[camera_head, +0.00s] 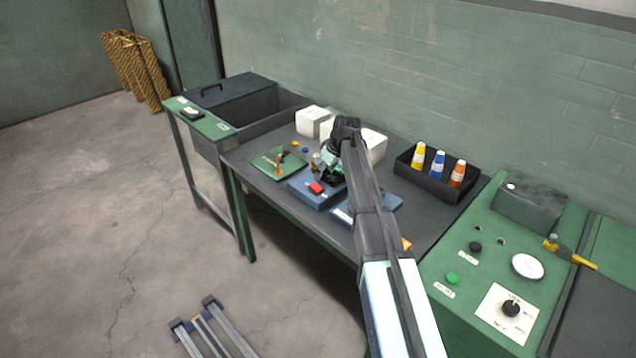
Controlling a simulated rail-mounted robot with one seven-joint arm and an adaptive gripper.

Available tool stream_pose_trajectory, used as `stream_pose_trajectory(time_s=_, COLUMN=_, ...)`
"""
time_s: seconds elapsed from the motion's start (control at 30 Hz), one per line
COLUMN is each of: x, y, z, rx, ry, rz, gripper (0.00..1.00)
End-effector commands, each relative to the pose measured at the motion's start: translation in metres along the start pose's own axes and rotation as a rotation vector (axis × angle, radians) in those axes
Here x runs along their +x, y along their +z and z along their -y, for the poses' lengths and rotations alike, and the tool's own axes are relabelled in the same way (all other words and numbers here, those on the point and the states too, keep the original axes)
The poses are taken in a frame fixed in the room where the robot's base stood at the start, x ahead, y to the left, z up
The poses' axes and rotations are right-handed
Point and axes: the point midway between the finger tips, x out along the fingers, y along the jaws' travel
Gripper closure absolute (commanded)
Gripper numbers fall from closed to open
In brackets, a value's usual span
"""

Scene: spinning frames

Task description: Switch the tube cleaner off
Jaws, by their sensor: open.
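A low blue box (304,195) with a red switch (316,188) on its top lies on the dark table; it appears to be the tube cleaner. I cannot read the position of the switch. My gripper (325,168) is open, just above and behind the red switch at the back of the blue box. The wrist and arm hide part of that area, so I cannot tell whether a finger touches the box.
A green board (270,165) with small posts lies left of the box. White boxes (311,121) stand behind. A black tray (465,180) holds coloured cones at right. A green control panel (448,262) with a dial and buttons fills the right. Another blue item (385,201) lies beside my arm.

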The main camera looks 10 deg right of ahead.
Motion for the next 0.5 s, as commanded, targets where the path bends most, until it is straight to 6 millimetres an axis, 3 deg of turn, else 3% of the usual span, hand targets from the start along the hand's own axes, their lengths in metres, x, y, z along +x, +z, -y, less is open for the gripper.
stream_pose_trajectory(time_s=0.3, x=0.059, y=-0.002, z=0.000, rx=0.000, ry=-0.002, rz=0.001, gripper=0.42)
stream_pose_trajectory(time_s=0.5, x=0.081, y=-0.001, z=0.000, rx=0.000, ry=-0.001, rz=0.000, gripper=0.42)
